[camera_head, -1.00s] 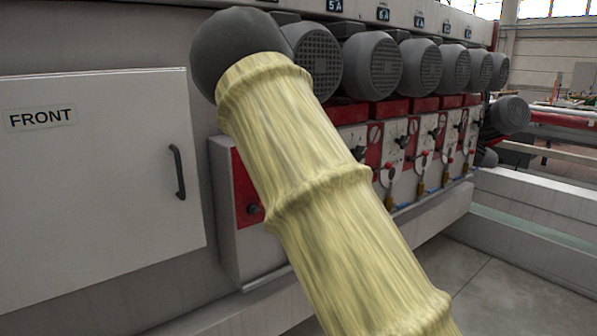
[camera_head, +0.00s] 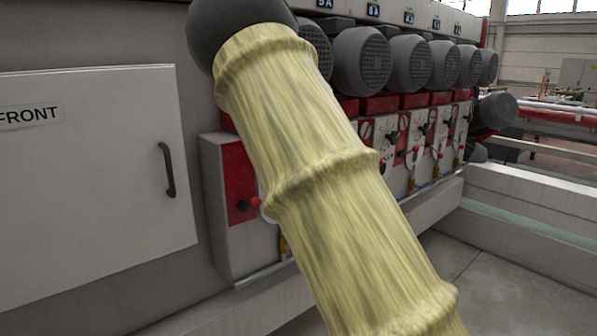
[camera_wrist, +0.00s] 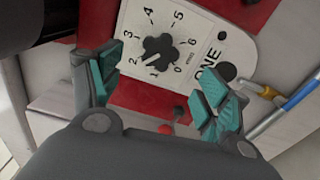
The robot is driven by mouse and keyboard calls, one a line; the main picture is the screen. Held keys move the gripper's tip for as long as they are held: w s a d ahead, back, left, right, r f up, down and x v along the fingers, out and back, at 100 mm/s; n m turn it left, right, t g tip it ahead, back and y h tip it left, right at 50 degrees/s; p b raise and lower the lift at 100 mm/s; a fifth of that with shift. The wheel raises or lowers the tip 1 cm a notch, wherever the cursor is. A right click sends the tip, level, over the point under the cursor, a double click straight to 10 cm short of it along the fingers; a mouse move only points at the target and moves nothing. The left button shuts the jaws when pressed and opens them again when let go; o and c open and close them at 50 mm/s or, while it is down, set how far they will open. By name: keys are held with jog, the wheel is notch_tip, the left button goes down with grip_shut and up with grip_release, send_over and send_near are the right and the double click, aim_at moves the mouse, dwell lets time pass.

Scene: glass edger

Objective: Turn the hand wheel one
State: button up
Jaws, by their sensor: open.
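The hand wheel one is a black lobed knob (camera_wrist: 160,52) in the upper middle of the wrist view. It sits on a white dial plate (camera_wrist: 186,24) numbered 0 to 6, with the word "ONE" beside it. My gripper (camera_wrist: 158,90) is open, its two teal-padded fingers spread below the left and right of the knob in the picture. I cannot tell how far the fingertips are from the panel. In the head view my yellow-sleeved arm hides the gripper and this knob.
A red ball-ended lever (camera_wrist: 180,112) shows below the dial. A yellow fitting and blue tube (camera_wrist: 300,92) are at right. In the head view, a row of grey motors (camera_head: 410,62) stands above more dial panels (camera_head: 415,135). A white door (camera_head: 90,190) with a handle is at left.

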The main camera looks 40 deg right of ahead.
jog(key=shift+s+d, duration=0.1)
jog(key=shift+s, duration=1.45)
jog(key=s+a+f+m+g+h+p, duration=0.1)
jog(key=a+f+m+g, duration=0.15)
jog(key=f, duration=0.75)
jog(key=a+f+m+g+h+p, duration=0.15)
jog(key=f+m, duration=0.25)
jog(key=f, duration=0.7)
jog(key=s+a+f+m+g+p, duration=0.1)
jog(key=s+a+f+m+g, duration=0.2)
jog(key=f, duration=0.5)
jog(key=s+a+f+m+g+p, duration=0.1)
jog(key=s+a+f+m, duration=0.25)
jog(key=s+f, duration=0.35)
jog(key=s+a+f+m+g+p, duration=0.1)
jog(key=s+a+f+m+g, duration=0.1)
jog(key=s+a+f, duration=0.3)
jog(key=s+a+f+m+g, duration=0.3)
jog(key=s+a+f, duration=0.3)
jog(key=s, duration=0.8)
jog(key=s+a+f+m+g+p, duration=0.1)
jog(key=s+a+f+m+g, duration=0.1)
jog(key=s+a+f+g, duration=0.3)
jog(key=s+a+f+y, duration=0.1)
jog(key=s+a, duration=0.2)
jog(key=s, duration=0.2)
jog(key=shift+s+f+p, duration=0.2)
jog(key=shift+p, duration=0.1)
jog(key=shift+m, duration=0.3)
